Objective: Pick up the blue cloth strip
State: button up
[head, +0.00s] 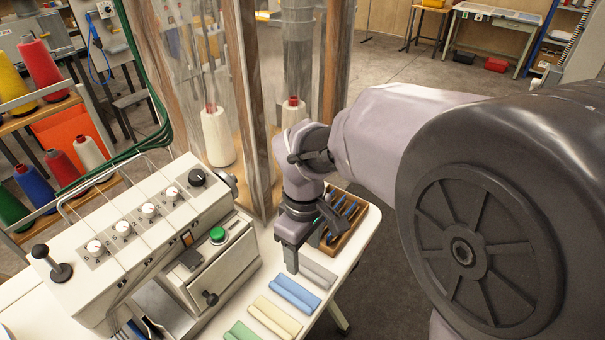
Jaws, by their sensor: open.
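The blue cloth strip (297,295) lies flat on the white table, between a grey cloth strip (319,273) and a yellow cloth strip (275,317). My gripper (291,262) points down near the upper left ends of the grey and blue strips. It is open, and nothing shows held in it. The arm hides part of the jaws, and I cannot tell the exact height of the fingertips above the table. The whole blue strip seems to be in view.
A green cloth strip (242,331) lies at the bottom edge. A sewing machine (150,235) stands on the left. A wooden tool box (346,232) sits behind my gripper. Thread cones, including a white one (217,138), stand behind. The table's right edge is close to the strips.

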jog(key=b, duration=0.5)
send_over(304, 300)
jog(key=f, duration=1.1)
jog(key=shift+w+a+f, duration=0.2)
jog(key=shift+w, duration=0.15)
jog(key=f, duration=0.1)
jog(key=f+b, duration=0.1)
jog(key=f, duration=0.1)
jog(key=s+f+b, duration=0.1)
jog(key=f, duration=0.1)
jog(key=shift+d, duration=0.25)
jog(key=shift+w+f+b, duration=0.1)
jog(key=shift+f+b, duration=0.2)
jog(key=shift+f, duration=0.05)
jog(key=shift+r, duration=0.15)
jog(key=c, duration=1.1)
